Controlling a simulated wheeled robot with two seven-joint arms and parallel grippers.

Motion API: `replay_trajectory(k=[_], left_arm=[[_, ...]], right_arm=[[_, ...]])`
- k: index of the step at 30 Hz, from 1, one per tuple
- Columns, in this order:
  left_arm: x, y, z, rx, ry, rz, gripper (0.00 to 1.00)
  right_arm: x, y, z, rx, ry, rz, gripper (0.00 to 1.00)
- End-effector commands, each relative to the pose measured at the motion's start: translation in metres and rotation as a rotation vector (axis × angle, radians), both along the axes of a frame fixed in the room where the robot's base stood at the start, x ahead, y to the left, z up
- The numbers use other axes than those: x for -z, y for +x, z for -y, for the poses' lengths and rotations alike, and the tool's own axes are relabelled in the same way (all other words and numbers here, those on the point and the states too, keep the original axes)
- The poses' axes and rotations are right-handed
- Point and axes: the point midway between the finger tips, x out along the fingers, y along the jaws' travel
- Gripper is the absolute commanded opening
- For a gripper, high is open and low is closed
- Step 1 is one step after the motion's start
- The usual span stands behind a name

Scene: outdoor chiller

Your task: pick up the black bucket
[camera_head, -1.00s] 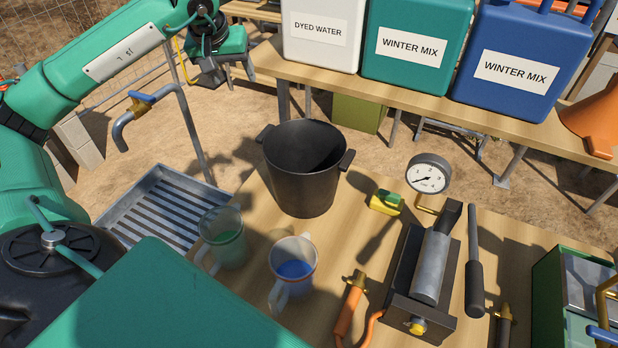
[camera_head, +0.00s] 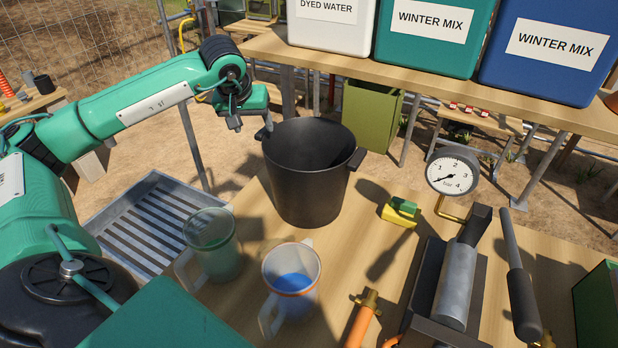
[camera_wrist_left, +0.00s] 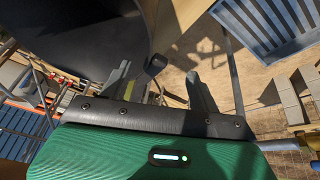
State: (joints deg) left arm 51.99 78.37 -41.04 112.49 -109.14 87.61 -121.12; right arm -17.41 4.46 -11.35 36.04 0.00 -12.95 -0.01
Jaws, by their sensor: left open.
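The black bucket (camera_head: 308,185) stands upright on the wooden table in the head view, with a lug handle on each side. My left gripper (camera_head: 252,126) is at the bucket's left handle, near the rim. In the left wrist view the two fingers (camera_wrist_left: 160,85) are apart, with the dark handle knob (camera_wrist_left: 154,65) showing between or just beyond them. The bucket's dark wall (camera_wrist_left: 90,35) fills the upper left of that view. I cannot tell whether a finger touches the handle. My right gripper is not in view.
Two clear jugs (camera_head: 213,245) (camera_head: 291,275) stand in front of the bucket, one with blue liquid. A yellow-green sponge (camera_head: 400,211), a gauge (camera_head: 453,173) and a hand pump (camera_head: 458,285) are to its right. A slatted metal tray (camera_head: 150,222) lies left. Labelled jerrycans (camera_head: 434,38) stand behind.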

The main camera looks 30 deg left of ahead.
Motion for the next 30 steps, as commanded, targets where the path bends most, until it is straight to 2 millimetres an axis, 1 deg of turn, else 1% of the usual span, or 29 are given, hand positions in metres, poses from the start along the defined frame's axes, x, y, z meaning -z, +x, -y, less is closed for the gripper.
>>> replay_trajectory(k=[1,4,8,11,15,19,22,28,29,30], left_arm=[[0.008,0.003,-0.001,-0.001,0.000,-0.003,0.62],[0.020,0.008,-0.003,0.000,0.000,-0.002,0.62],[0.028,0.011,-0.004,-0.001,0.000,0.000,0.62],[0.034,0.016,-0.003,0.000,-0.001,-0.002,0.62],[0.052,0.025,-0.003,0.000,0.000,-0.004,0.62],[0.069,0.032,-0.005,-0.001,-0.001,-0.001,0.62],[0.075,0.033,-0.006,0.000,0.001,0.000,0.62],[0.075,0.034,-0.006,0.000,0.001,0.000,0.62],[0.075,0.034,-0.006,0.000,0.001,0.000,0.58],[0.075,0.034,-0.006,0.000,0.001,0.000,0.51]], right_arm=[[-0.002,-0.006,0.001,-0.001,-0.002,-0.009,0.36],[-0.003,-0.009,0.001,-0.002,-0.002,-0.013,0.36],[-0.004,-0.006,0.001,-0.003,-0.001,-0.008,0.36],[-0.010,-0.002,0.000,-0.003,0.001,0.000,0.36],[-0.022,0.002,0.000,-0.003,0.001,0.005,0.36],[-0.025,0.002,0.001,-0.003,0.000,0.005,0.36],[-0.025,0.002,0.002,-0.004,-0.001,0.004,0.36],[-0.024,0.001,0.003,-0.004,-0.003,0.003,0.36],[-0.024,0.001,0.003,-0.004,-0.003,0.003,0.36],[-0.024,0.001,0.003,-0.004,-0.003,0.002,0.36]])
